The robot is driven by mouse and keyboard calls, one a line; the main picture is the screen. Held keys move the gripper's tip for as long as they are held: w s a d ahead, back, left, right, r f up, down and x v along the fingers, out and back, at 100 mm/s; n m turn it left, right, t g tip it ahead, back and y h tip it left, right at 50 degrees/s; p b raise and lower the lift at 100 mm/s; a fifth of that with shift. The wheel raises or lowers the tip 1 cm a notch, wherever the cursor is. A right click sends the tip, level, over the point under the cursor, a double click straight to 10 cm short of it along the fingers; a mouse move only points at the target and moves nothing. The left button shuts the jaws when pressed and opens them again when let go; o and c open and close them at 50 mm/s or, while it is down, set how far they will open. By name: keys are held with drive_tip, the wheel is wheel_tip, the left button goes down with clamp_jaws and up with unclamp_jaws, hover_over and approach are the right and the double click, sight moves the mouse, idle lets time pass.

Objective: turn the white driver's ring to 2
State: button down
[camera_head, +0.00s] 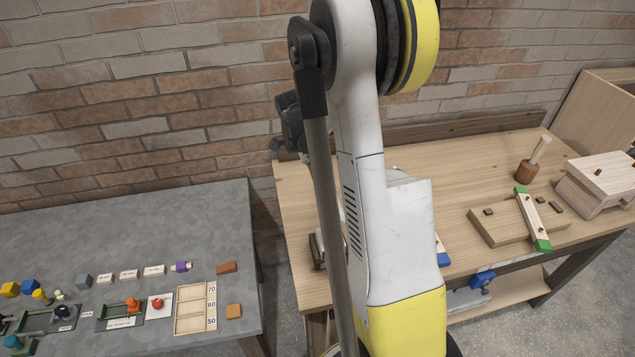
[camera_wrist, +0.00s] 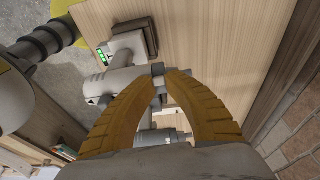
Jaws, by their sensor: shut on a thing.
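In the wrist view, the white driver (camera_wrist: 127,45) lies on the wooden bench, with a dark block at its far end and a green-lit label on its side. My gripper (camera_wrist: 158,74) has its two yellow-brown fingers closed in on a small grey piece at the driver's front, which looks like part of its ring (camera_wrist: 158,69). A grey cylinder with dark marks (camera_wrist: 160,137) shows between the fingers, nearer the palm. I cannot read any number or the ring's setting. In the head view, my arm hides the gripper and most of the driver.
On the wooden bench (camera_head: 470,165) are a mallet (camera_head: 533,160), a board with a green-ended bar (camera_head: 532,218) and a wooden box (camera_head: 597,180). A grey table (camera_head: 130,225) at left holds blocks and a wooden tray (camera_head: 183,311). A brick wall stands behind.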

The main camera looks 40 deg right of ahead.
drive_tip(key=shift+s+d+r+t+y+b, duration=0.1)
drive_tip(key=shift+s+d+t+y+b, duration=0.2)
drive_tip(key=shift+t+y+b, duration=0.4)
drive_tip(key=shift+s+d+f+t+y+b, duration=0.15)
drive_tip(key=shift+d+t+y+b, duration=0.2)
drive_tip(key=shift+y, duration=0.7)
drive_tip(key=shift+s+d+r+t+y+b, duration=0.2)
drive_tip(key=shift+d+t+y+b, duration=0.3)
drive_tip(key=shift+y, duration=0.35)
drive_tip(key=shift+a, duration=0.1)
drive_tip(key=c, duration=1.4)
unclamp_jaws()
drive_tip(key=v, duration=1.2)
